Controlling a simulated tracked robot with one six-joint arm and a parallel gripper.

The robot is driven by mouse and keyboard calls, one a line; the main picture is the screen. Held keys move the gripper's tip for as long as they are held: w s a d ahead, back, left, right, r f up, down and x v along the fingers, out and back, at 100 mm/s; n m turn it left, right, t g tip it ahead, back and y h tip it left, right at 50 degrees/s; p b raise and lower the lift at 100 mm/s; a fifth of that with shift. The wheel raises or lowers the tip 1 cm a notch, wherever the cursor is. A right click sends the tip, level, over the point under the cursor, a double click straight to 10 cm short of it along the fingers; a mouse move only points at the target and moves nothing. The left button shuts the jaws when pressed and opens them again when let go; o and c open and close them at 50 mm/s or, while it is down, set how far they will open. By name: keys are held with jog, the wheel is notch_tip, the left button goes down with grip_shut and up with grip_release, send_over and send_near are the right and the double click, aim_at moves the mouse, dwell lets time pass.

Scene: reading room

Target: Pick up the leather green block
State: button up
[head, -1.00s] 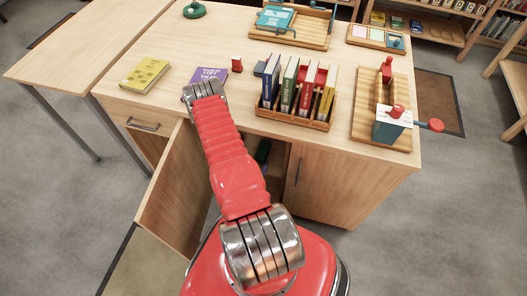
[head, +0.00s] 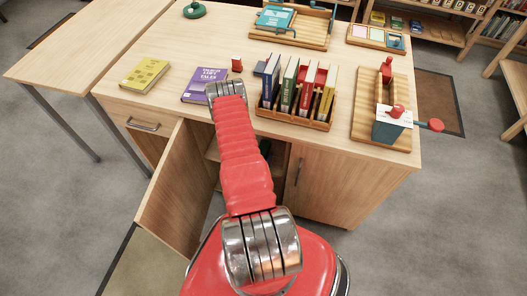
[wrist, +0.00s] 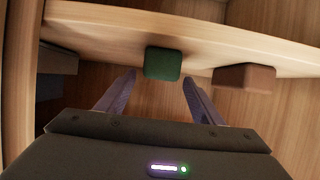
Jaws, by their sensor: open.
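The dark green block (wrist: 163,63) shows in the wrist view at the edge of a wooden shelf board (wrist: 110,22) inside the cabinet. My gripper (wrist: 159,78) is open and empty. Its two fingers point toward the green block, one to the left and one to the right of it in the picture. I cannot tell whether the fingertips reach beside the block or stop short of it. In the head view my arm reaches to the front of the desk cabinet and hides my gripper.
A brown block (wrist: 245,78) sits close to the right of the green one. Dark objects (wrist: 55,72) stand at the left. The cabinet door (head: 172,190) hangs open at left. On the desk are a purple book (head: 204,84), a yellow book (head: 145,73) and a book rack (head: 322,124).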

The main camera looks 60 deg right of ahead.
aim_at(263, 149)
jog(key=shift+x, duration=2)
jog(key=shift+c, duration=0.2)
grip_shut()
